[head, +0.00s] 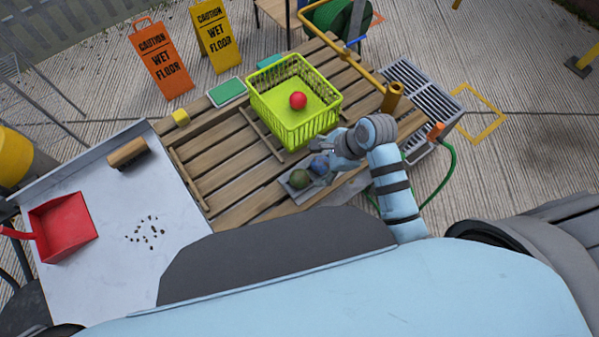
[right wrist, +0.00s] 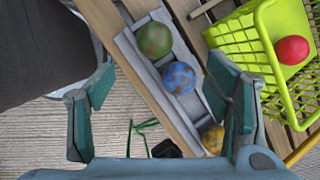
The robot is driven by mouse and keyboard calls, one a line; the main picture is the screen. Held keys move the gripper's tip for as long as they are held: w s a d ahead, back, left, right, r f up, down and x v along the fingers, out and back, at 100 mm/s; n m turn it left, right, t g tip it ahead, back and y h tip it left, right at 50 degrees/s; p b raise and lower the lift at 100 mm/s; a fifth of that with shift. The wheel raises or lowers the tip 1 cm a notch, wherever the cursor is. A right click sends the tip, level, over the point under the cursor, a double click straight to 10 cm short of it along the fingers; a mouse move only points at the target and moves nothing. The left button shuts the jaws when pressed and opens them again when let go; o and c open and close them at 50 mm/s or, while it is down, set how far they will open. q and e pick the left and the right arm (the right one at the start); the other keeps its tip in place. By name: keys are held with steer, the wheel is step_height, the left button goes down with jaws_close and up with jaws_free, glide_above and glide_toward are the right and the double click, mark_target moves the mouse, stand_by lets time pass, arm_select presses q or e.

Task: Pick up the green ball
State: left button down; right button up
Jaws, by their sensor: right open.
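The green ball (head: 301,178) sits in a narrow grey tray (head: 288,190) near the front edge of the slatted wooden table. It also shows at the top of the right wrist view (right wrist: 155,39), beside a blue ball (right wrist: 178,77) in the same tray. An orange-yellow ball (right wrist: 213,138) is lower in that view, partly hidden by a finger. My right gripper (head: 322,162) is open and empty above the tray, nearer the blue ball (head: 319,165) than the green one. In the right wrist view its open fingers (right wrist: 163,82) stand apart either side of the blue ball. My left gripper is out of view.
A lime-green basket (head: 293,137) holding a red ball (head: 298,100) stands behind the tray. An orange pipe (head: 350,62) rises right of the basket.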

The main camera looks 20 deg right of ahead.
mark_target(303, 177)
steer(key=x, duration=0.4)
steer(key=b+x, duration=0.1)
steer(key=x, duration=0.3)
steer(key=b+x, duration=0.1)
steer(key=x, duration=0.2)
steer(key=shift+s+a+f, duration=0.3)
steer(key=shift+a+f, duration=0.05)
steer(key=shift+f, duration=0.05)
steer(key=shift+c, duration=0.5)
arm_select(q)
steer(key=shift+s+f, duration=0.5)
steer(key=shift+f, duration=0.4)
arm_select(e)
steer(key=shift+r, duration=0.1)
steer(key=c, duration=0.9)
